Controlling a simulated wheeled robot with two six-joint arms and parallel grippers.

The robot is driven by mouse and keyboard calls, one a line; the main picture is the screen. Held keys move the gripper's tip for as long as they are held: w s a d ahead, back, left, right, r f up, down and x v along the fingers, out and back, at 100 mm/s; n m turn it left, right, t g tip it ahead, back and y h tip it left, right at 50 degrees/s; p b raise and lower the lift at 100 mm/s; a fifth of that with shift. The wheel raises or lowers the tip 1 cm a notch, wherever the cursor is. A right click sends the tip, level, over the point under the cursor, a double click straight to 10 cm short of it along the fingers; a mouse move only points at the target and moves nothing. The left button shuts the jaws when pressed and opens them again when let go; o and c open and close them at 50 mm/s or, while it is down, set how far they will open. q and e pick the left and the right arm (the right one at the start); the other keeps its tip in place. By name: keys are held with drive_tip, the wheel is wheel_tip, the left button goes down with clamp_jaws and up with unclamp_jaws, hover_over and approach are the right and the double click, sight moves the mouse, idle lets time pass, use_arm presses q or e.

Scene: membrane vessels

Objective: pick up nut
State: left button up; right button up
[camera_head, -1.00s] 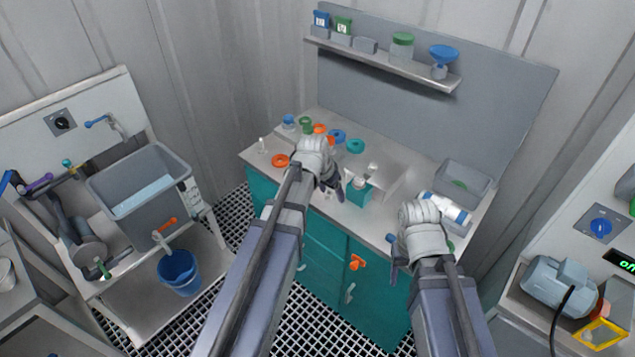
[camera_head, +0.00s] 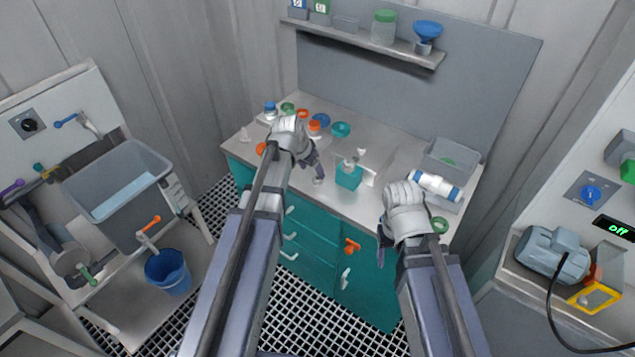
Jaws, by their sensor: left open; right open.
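No part is clearly marked as the nut; several coloured rings on the bench could be it. A green ring (camera_head: 439,225) lies at the right front of the bench, just right of my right wrist. A teal ring (camera_head: 341,129), a blue ring (camera_head: 321,120) and an orange ring (camera_head: 302,114) lie at the back left. Another orange ring (camera_head: 262,149) is partly hidden by my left arm. My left gripper (camera_head: 318,179) is open over the bench, left of a small teal box. My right gripper (camera_head: 381,254) is open at the bench's front edge, mostly hidden by its wrist.
The teal box (camera_head: 349,178) stands mid-bench. A white cylinder with blue bands (camera_head: 436,186) lies before a grey bin (camera_head: 452,158). A shelf (camera_head: 365,43) hangs above. A sink (camera_head: 118,180) stands left, a motor (camera_head: 552,254) right.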

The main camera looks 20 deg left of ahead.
sight(316, 176)
use_arm(q)
drive_tip(key=b+x, duration=0.4)
drive_tip(key=x, duration=0.1)
drive_tip(key=shift+s+d+f+b, duration=0.15)
drive_tip(key=shift+d+b, duration=0.1)
drive_tip(key=shift+b, duration=0.05)
clamp_jaws()
idle(0.4)
